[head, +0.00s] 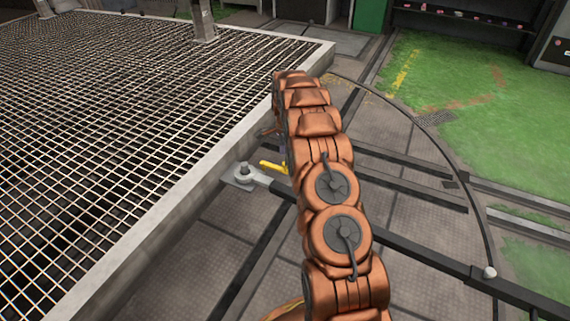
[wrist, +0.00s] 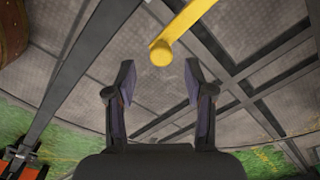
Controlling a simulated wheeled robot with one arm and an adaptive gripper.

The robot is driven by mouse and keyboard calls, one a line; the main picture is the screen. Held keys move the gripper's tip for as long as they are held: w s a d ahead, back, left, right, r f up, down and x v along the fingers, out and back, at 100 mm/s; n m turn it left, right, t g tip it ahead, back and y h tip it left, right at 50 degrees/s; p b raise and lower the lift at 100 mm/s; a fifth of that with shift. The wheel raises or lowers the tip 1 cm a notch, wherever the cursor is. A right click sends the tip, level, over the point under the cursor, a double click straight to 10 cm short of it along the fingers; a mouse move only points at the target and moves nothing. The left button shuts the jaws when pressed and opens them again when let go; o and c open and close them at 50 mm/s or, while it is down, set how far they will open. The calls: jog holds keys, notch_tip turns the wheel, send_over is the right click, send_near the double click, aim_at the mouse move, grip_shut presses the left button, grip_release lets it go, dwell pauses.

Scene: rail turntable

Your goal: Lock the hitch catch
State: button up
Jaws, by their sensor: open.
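The yellow catch handle (head: 272,167) shows in the head view beside the grey hitch pin and plate (head: 243,175), partly hidden behind my arm. In the wrist view the yellow handle (wrist: 183,32) comes in from the top, and its round end lies just beyond and between my fingertips. My gripper (wrist: 160,76) is open, with one finger on each side of the handle's line. I see no contact between the fingers and the handle. In the head view my arm hides most of the gripper.
A large grated platform (head: 135,238) with a pale rim fills the left. Rails cross the paved turntable floor. Green grass (head: 460,85) lies beyond its curved edge.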

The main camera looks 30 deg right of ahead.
notch_tip(320, 180, down, 4)
jog(key=shift+r+b, duration=0.25)
jog(key=shift+b, duration=0.1)
grip_shut()
dwell(0.5)
